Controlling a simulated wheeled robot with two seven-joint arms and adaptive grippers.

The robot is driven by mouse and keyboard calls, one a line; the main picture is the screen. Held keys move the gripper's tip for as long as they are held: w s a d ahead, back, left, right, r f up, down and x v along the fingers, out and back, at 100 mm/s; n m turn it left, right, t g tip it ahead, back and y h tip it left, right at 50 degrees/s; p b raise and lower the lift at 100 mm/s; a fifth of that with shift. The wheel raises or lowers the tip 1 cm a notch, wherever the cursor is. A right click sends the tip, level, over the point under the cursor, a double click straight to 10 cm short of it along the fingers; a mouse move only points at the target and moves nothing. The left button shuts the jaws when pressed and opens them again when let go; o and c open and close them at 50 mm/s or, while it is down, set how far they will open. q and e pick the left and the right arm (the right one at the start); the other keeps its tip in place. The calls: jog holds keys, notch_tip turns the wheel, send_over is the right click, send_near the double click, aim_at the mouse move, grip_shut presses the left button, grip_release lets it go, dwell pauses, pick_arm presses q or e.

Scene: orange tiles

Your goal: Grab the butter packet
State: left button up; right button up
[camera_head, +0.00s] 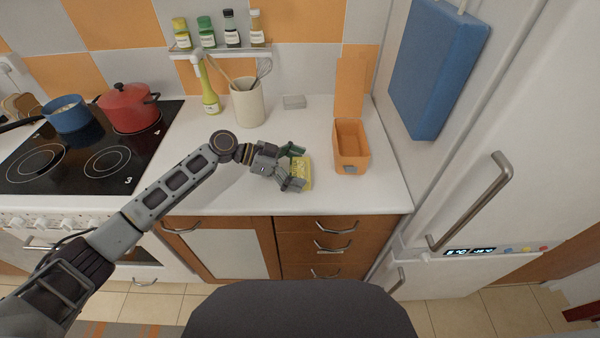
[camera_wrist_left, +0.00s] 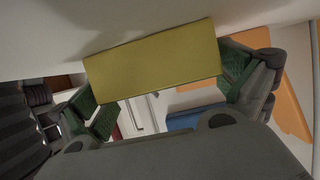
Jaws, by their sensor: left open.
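The butter packet (camera_head: 303,172) is a yellow block on the white counter, partly hidden by my left gripper in the head view. In the left wrist view its plain yellow side (camera_wrist_left: 155,60) shows large between the two green-padded fingers. My left gripper (camera_head: 294,168) is open around the packet, with one finger on each side. In the left wrist view the gripper (camera_wrist_left: 165,90) has its right finger close to the packet's right end and its left finger near the lower left corner. I cannot tell whether either finger touches it. My right gripper is not in view.
An open orange container (camera_head: 351,162) stands right of the packet. A red pot (camera_head: 128,110) and blue pan (camera_head: 67,115) are on the stove. The front counter is clear.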

aim_at(300, 168)
pick_arm(q)
jog(key=c, duration=0.9)
jog(key=shift+c, duration=0.2)
jog(key=shift+r, duration=0.15)
jog(key=shift+r+b, duration=0.35)
jog(key=shift+r, duration=4.55)
